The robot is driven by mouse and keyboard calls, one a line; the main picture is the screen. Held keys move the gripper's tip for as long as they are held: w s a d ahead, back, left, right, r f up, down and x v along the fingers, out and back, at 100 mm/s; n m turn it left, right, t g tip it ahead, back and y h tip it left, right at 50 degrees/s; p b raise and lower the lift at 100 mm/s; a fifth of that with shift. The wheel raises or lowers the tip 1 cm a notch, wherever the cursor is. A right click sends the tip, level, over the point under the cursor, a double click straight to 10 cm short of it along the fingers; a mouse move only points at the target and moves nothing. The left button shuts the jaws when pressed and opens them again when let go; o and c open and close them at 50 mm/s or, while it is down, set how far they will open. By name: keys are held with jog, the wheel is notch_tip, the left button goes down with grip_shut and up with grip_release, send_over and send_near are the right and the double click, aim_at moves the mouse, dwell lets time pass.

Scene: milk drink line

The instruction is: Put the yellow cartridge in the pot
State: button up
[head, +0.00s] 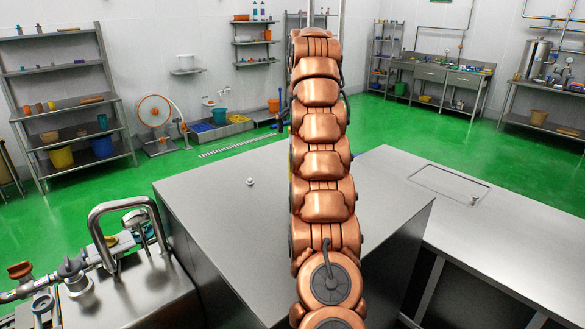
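I cannot make out a yellow cartridge in the head view. A tall steel vessel (535,59) stands on the far right bench; I cannot tell whether it is the pot. My copper-coloured segmented arm rises through the middle of the picture and hides part of the counter and back wall. My gripper does not show, so I cannot see whether it holds anything.
Shelves (65,105) stand at back left. Green floor (410,130) is open behind.

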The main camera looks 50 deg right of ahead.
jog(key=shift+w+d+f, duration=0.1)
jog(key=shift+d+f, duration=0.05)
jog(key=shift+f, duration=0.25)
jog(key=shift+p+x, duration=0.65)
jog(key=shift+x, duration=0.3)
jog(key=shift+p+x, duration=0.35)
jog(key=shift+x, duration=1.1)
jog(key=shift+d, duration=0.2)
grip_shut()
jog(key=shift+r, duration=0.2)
